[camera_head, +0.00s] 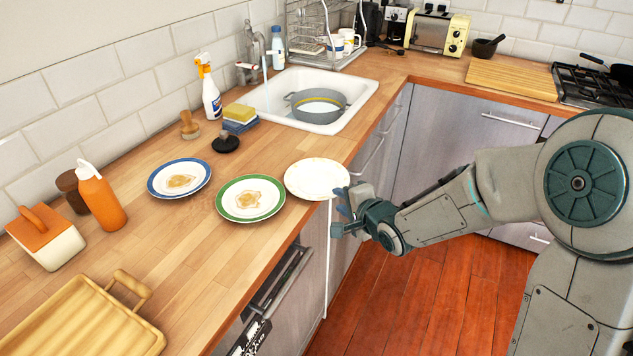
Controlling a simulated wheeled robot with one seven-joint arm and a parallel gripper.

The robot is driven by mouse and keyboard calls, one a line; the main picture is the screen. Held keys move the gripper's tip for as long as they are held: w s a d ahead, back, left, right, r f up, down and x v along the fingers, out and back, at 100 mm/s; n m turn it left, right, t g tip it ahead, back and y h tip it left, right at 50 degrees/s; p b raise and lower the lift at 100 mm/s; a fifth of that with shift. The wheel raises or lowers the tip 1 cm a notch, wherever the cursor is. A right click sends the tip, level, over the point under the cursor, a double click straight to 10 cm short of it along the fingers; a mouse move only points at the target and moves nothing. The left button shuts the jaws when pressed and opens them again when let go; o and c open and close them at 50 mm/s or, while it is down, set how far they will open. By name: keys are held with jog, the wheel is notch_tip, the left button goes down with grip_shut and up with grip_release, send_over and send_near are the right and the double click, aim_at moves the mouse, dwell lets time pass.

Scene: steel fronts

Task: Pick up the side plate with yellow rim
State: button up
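A round white dish with a yellow band along its inner edge (320,107) lies inside a grey two-handled pan (301,113) in the white sink; the pan's wall hides part of it. A plain white plate (317,178) with a pale rim sits at the counter's front edge; I cannot tell whether its rim is yellowish. My gripper (340,213) is beside that plate's lower right edge, just off the counter, with its fingers apart and nothing seen between them. I cannot tell whether a finger touches the plate.
A green-rimmed plate (251,198) and a blue-rimmed plate (179,179), both with brown food stains, lie to the left. The sink (362,98), sponges (239,118), spray bottle (210,92) and black stopper-like object (226,142) are behind. A wooden tray (75,325) stands at lower left.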

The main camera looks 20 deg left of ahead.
aim_at(332, 195)
jog(key=x, duration=0.3)
jog(key=shift+w+a, duration=0.1)
jog(key=shift+w, duration=0.05)
grip_shut()
